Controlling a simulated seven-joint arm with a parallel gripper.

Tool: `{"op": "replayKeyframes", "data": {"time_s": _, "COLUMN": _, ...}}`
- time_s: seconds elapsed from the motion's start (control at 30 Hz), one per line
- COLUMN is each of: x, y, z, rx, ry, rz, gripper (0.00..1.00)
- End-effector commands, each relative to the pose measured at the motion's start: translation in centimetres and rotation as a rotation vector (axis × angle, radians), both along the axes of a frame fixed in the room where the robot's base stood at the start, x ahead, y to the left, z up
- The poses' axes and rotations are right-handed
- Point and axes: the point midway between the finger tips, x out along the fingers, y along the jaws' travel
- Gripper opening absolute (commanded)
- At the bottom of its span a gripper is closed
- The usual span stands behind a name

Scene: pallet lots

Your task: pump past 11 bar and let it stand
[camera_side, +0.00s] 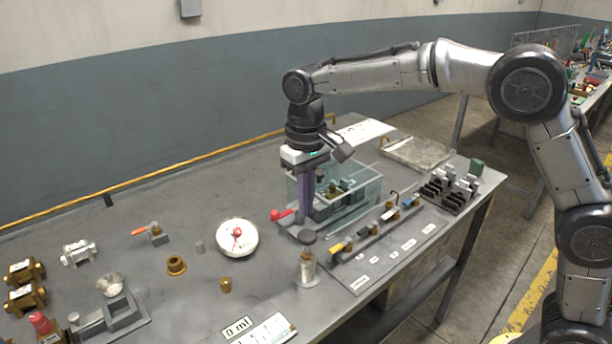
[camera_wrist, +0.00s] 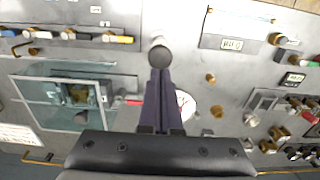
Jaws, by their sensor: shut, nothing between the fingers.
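My gripper (camera_side: 307,222) is shut and empty, with its purple fingers pointing down; it also shows in the wrist view (camera_wrist: 160,72). Just past the fingertips is a dark round knob (camera_side: 307,237) on top of an upright metal cylinder (camera_side: 307,270). The knob shows in the wrist view (camera_wrist: 159,54); I cannot tell whether the fingers touch it. A round white gauge (camera_side: 228,247) with a red pointer lies left of the gripper; its reading is too small to tell. In the wrist view the fingers partly hide the gauge. A red-ended lever (camera_side: 280,214) sits beside the fingers.
A clear-walled tank (camera_side: 366,192) with parts inside stands right behind the gripper. A plate with several coloured-handled valves (camera_side: 375,229) lies to the right.

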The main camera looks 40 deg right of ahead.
Motion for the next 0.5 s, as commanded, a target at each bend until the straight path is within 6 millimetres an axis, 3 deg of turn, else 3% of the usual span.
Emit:
{"op": "replayKeyframes", "data": {"time_s": 0.2, "x": 0.1, "y": 0.0, "z": 4.0, "rx": 0.001, "ry": -0.004, "rz": 0.0, "gripper": 0.0}}
{"op": "replayKeyframes", "data": {"time_s": 0.5, "x": 0.1, "y": 0.0, "z": 5.9, "rx": 0.0, "ry": -0.001, "rz": 0.0, "gripper": 0.0}}
